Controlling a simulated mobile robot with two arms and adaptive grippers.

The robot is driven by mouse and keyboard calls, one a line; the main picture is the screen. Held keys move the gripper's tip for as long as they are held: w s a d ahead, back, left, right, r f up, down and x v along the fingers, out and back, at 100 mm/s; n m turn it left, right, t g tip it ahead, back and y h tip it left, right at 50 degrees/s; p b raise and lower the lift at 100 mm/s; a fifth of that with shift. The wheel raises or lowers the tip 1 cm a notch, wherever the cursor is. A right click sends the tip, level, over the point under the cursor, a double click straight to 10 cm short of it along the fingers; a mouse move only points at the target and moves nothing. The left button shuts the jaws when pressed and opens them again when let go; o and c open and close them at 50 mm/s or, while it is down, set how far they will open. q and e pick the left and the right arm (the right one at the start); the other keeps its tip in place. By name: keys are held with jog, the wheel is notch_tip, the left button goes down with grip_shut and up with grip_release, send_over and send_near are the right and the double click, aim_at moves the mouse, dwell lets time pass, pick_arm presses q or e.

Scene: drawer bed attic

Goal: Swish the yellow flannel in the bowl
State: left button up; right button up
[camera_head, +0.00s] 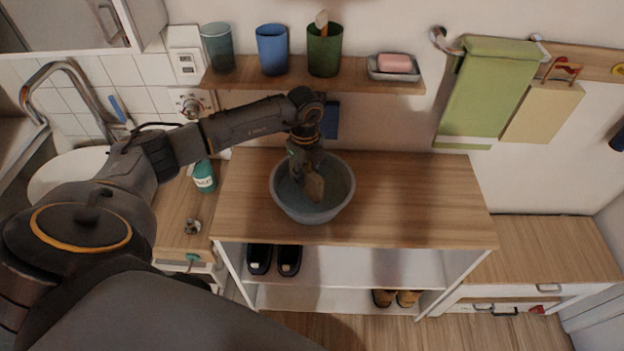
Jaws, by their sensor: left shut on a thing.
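A grey-blue round bowl (284,202) stands on the wooden top of a low shelf unit. My left gripper (308,172) reaches down into it from above. It is shut on a small flat piece of cloth, the yellow flannel (315,187), which looks dull tan in the shade. The flannel hangs from the fingers inside the bowl, below its rim. The gripper hides part of the bowl's inside, and I cannot tell how deep any water is. My right gripper is not in view.
The wooden top (420,200) is clear right of the bowl. A wall shelf (345,75) behind holds cups and a soap dish (396,67). A teal bottle (204,177) stands left.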

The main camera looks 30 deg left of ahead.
pick_arm(q)
jog(key=shift+w+d, duration=0.5)
jog(key=shift+d, duration=0.25)
jog(key=shift+a, duration=0.1)
jog(key=shift+r+p, duration=2.15)
jog(key=shift+r, duration=0.8)
notch_tip(320, 180, up, 7)
jog(key=p, duration=0.5)
dwell(0.9)
